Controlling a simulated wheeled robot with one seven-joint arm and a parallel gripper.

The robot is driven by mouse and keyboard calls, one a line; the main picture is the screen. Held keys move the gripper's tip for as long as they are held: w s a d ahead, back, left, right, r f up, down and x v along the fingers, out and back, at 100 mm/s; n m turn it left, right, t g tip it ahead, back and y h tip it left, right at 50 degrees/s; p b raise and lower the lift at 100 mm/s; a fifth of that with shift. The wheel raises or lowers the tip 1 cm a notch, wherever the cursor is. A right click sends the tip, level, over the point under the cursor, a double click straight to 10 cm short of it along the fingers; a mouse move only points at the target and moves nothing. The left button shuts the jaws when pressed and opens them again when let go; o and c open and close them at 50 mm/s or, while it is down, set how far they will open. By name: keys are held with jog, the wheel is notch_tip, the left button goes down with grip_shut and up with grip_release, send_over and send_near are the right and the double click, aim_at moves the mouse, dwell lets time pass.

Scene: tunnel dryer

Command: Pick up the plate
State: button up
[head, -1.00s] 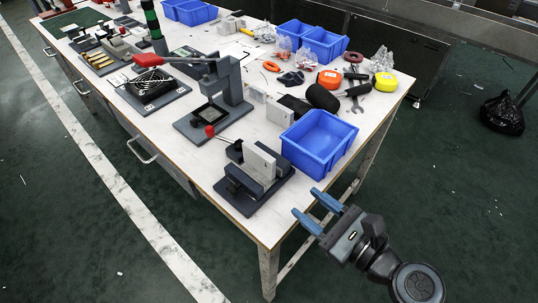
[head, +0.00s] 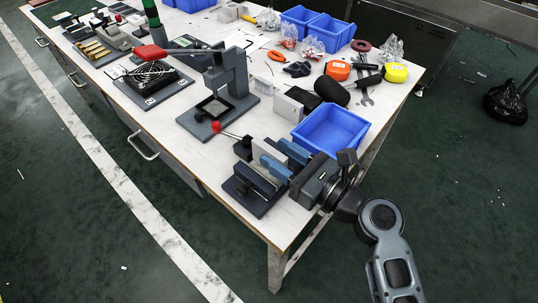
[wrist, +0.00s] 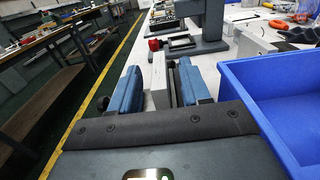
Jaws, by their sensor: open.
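The plate (wrist: 160,82) is a light grey slab standing on edge. It is held upright in the dark clamp fixture (head: 254,201) at the table's near corner. My gripper (head: 271,151) is open, with its two blue fingers on either side of the plate. In the wrist view my gripper (wrist: 160,88) shows a finger to the left and one to the right of the plate; the left finger looks closer to it. In the head view the fingers hide much of the plate.
A blue bin (head: 331,132) stands close to the right of my gripper. A red-knobbed lever (head: 217,127) sticks out behind the fixture. A grey press (head: 230,85) stands further back. Tools and tape measures lie beyond the bin.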

aim_at(254, 139)
jog(key=shift+x, duration=1.6)
jog(key=shift+s, duration=0.1)
grip_shut()
